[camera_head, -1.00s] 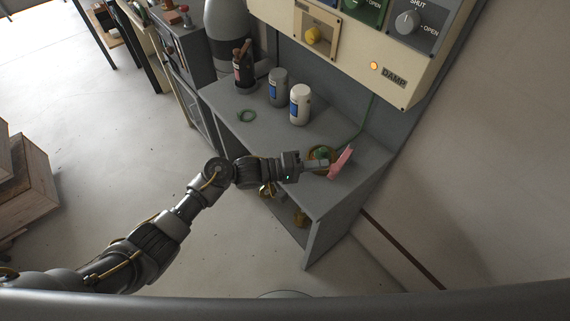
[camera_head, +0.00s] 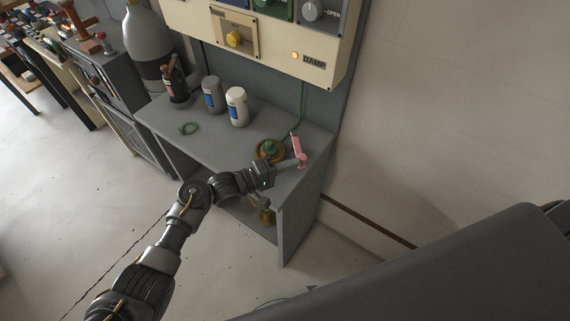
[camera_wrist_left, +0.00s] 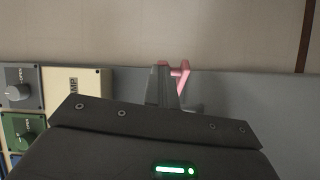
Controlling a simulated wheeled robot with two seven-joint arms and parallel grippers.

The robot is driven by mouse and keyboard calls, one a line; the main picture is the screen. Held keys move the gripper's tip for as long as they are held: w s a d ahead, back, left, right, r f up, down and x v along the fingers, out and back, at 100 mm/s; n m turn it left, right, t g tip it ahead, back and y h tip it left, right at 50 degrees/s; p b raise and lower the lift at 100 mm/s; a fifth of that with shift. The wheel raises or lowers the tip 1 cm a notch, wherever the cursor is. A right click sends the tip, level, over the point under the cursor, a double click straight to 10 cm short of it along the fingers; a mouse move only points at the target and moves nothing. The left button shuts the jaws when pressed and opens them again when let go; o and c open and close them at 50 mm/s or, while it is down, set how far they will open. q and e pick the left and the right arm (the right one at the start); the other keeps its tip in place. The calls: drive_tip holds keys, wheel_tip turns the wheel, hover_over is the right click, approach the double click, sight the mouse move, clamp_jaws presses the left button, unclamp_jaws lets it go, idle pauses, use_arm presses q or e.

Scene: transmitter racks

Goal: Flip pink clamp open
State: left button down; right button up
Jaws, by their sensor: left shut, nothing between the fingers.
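The pink clamp (camera_head: 299,148) stands near the right end of the grey bench top, beside a round brass and green fitting. In the left wrist view the pink clamp (camera_wrist_left: 181,74) shows just past my fingers, partly hidden by them. My left gripper (camera_head: 285,164) reaches in from the left with its fingers shut and nothing between them. Its tip is close to the lower part of the clamp; I cannot tell whether they touch. In the left wrist view the left gripper (camera_wrist_left: 163,84) covers part of the clamp. My right gripper is not in view.
The brass and green fitting (camera_head: 268,151) lies left of the clamp. A cream control panel (camera_head: 270,45) overhangs the back.

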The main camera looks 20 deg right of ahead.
use_arm(q)
drive_tip(key=shift+s+d+r, duration=0.1)
drive_tip(key=shift+s+d, duration=0.2)
drive_tip(key=shift+s, duration=0.05)
drive_tip(key=s+a, duration=0.6)
drive_tip(key=a, duration=0.3)
drive_tip(key=shift+s+a+r+p, duration=0.35)
drive_tip(key=shift+r+p, duration=0.05)
drive_tip(key=shift+d, duration=0.1)
idle(0.3)
